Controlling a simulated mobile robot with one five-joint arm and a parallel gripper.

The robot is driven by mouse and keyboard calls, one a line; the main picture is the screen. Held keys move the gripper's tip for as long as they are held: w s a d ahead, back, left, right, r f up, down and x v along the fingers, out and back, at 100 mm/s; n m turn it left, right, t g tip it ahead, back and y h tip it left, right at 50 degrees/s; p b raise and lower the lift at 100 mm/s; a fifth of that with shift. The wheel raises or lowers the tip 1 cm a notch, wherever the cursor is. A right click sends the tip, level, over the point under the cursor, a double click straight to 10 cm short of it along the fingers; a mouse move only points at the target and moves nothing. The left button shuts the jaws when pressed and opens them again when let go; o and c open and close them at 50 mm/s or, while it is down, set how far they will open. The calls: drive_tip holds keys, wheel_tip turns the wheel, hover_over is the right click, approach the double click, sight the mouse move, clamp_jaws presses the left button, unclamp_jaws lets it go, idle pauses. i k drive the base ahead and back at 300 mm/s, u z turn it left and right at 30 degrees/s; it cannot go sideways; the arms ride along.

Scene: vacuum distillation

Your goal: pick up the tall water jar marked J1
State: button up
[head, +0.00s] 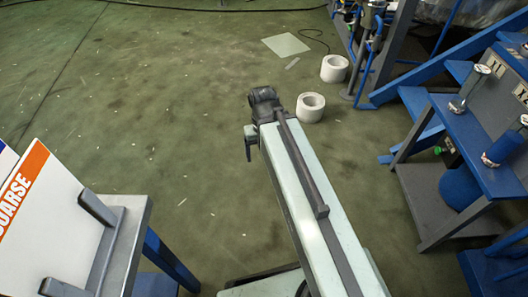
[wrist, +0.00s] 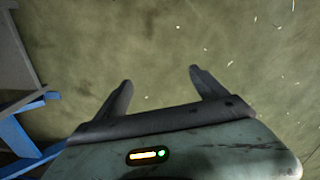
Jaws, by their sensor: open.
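A tall, slim jar (head: 470,88) with a pale green top and grey base stands on the blue bench (head: 462,135) at the right of the head view. A small white label (head: 497,68) on the grey board behind it seems to end in 1; its first letter is unclear. My gripper (wrist: 161,79) is open and empty, its two fingers spread above bare floor in the wrist view. In the head view a dark finger (head: 248,150) hangs at the arm's far end. My gripper is well left of the jar, which is out of the wrist view.
A blue-wrapped jar (head: 503,149) stands near the tall one. Two white rolls (head: 310,107) lie on the floor beyond my arm. A grey table (head: 128,235) with a COARSE sign (head: 25,190) is at lower left. The middle floor is clear.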

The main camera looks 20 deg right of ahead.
sight(476, 78)
drive_tip(key=z, duration=1.85)
